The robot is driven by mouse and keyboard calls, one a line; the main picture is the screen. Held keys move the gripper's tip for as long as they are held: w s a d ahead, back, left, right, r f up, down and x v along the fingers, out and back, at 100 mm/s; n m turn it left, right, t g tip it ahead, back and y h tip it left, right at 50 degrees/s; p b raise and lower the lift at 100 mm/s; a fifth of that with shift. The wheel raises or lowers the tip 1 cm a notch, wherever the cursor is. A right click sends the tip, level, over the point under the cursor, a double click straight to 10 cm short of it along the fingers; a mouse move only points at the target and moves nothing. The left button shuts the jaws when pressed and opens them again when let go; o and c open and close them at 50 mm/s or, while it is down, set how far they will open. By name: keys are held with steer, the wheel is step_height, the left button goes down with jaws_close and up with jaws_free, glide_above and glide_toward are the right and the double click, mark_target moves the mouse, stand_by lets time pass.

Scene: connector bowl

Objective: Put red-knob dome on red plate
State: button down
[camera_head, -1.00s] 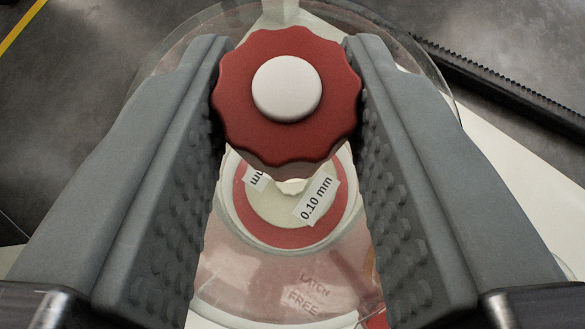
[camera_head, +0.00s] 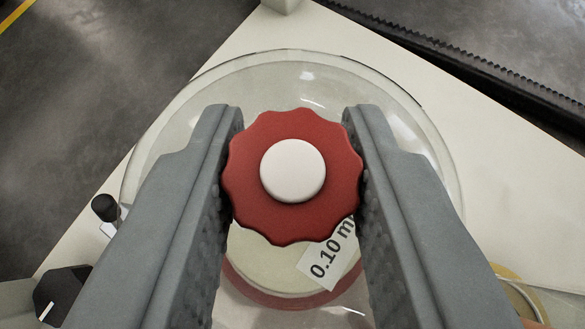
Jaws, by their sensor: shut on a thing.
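The red knob (camera_head: 292,150) with a white round cap sits between my gripper's fingers (camera_head: 292,180). My gripper is shut on this knob. The clear dome (camera_head: 420,120) spreads out below and around the knob. Its far rim curves across the upper middle of the view. A red ring (camera_head: 300,297) shows through the dome under the knob, with a pale centre and a label reading 0.10 m, partly hidden by the knob and right finger. I cannot tell whether this ring is the red plate or part of the dome. I cannot tell whether the dome touches anything below.
A white table surface (camera_head: 525,170) lies under and around the dome. A dark ribbed track (camera_head: 470,65) runs along its upper right edge. A black knob (camera_head: 105,208) and another dark knob (camera_head: 62,292) are at left. A clear round rim (camera_head: 520,295) shows at lower right.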

steer(key=c, duration=1.1)
jaws_free()
steer(key=shift+r, duration=0.1)
steer(key=shift+s+r, duration=0.15)
steer(key=shift+s, duration=0.1)
steer(key=v, duration=1.1)
steer(key=shift+s, duration=0.15)
